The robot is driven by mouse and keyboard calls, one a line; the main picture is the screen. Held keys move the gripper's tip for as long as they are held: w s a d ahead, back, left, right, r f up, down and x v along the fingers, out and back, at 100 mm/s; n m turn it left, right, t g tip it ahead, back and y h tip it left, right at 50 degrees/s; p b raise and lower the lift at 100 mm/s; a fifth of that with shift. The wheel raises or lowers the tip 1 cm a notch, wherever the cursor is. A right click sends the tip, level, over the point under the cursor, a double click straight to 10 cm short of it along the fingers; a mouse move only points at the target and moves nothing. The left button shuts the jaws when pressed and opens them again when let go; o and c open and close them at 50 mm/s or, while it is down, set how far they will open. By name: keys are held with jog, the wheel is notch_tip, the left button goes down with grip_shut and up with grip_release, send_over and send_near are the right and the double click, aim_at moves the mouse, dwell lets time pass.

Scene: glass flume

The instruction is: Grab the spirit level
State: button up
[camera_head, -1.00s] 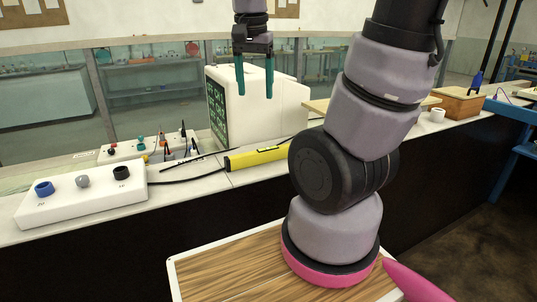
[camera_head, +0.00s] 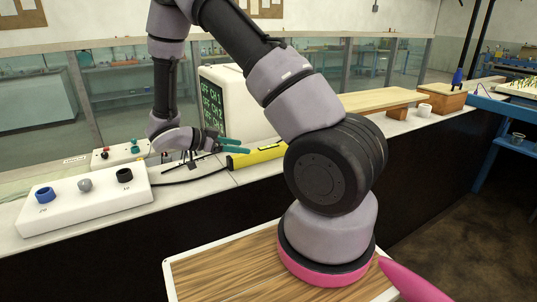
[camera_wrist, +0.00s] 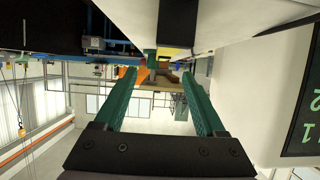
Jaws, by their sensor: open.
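The spirit level (camera_head: 262,154) is a yellow bar lying on the pale counter, in front of the white display box. In the wrist view a small yellow patch (camera_wrist: 174,52), which looks like its end, shows at the top, just beyond the fingertips. My gripper (camera_head: 248,146) has two green fingers, open and empty, pointing right close to the level's left end. In the wrist view the fingers (camera_wrist: 160,76) are spread apart with nothing between them in contact. I cannot tell how far the fingertips are above the level.
A white box with a green-text screen (camera_head: 238,108) stands behind the level. A white block with coloured knobs (camera_head: 85,200) and a small control box (camera_head: 118,155) are to the left.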

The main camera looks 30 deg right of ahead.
aim_at(263, 149)
jog(key=x, duration=0.5)
jog(key=shift+w+x, duration=0.25)
jog(key=shift+x, duration=1.1)
jog(key=shift+w+x, duration=0.2)
jog(key=shift+x, duration=1.15)
jog(key=shift+r, duration=0.15)
grip_shut()
